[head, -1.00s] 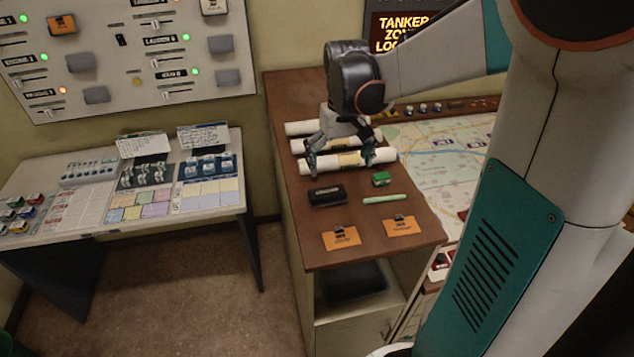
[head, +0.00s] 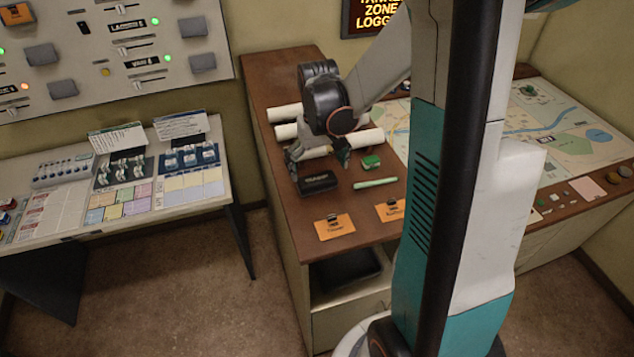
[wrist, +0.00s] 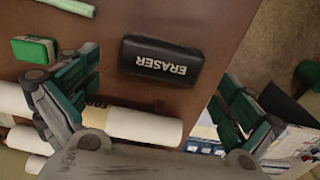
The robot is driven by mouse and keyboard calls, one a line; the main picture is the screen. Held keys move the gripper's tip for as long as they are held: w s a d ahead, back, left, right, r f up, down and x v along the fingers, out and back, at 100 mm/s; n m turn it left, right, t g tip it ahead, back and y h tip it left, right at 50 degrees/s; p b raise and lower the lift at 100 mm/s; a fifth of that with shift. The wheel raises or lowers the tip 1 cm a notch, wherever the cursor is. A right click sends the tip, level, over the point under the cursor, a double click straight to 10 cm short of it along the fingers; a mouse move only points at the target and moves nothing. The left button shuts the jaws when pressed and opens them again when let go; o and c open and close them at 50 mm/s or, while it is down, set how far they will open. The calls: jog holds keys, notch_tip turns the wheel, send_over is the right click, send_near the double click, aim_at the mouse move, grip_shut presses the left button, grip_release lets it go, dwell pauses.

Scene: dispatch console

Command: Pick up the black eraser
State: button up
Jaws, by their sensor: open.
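The black eraser (head: 317,184), labelled "ERASER", lies flat on the brown wooden top near its left edge. In the wrist view the eraser (wrist: 161,62) sits between and ahead of my two spread fingers, with neither finger touching it. My gripper (head: 318,158) is open and empty, just above and behind the eraser in the head view. It also shows in the wrist view (wrist: 150,95). Part of the eraser's back side is close under the fingers in the head view; its height gap is hard to judge.
A green block (head: 371,162) and a pale green stick (head: 376,183) lie right of the eraser. White paper rolls (head: 364,138) lie behind. Orange clipped tags (head: 335,230) lie in front. The brown top (head: 275,100) ends left, with a gap before the pale table (head: 70,215).

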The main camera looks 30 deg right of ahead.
aim_at(317, 178)
jog(key=shift+a+f, duration=0.1)
jog(key=shift+f, duration=2.3)
jog(key=c, duration=0.9)
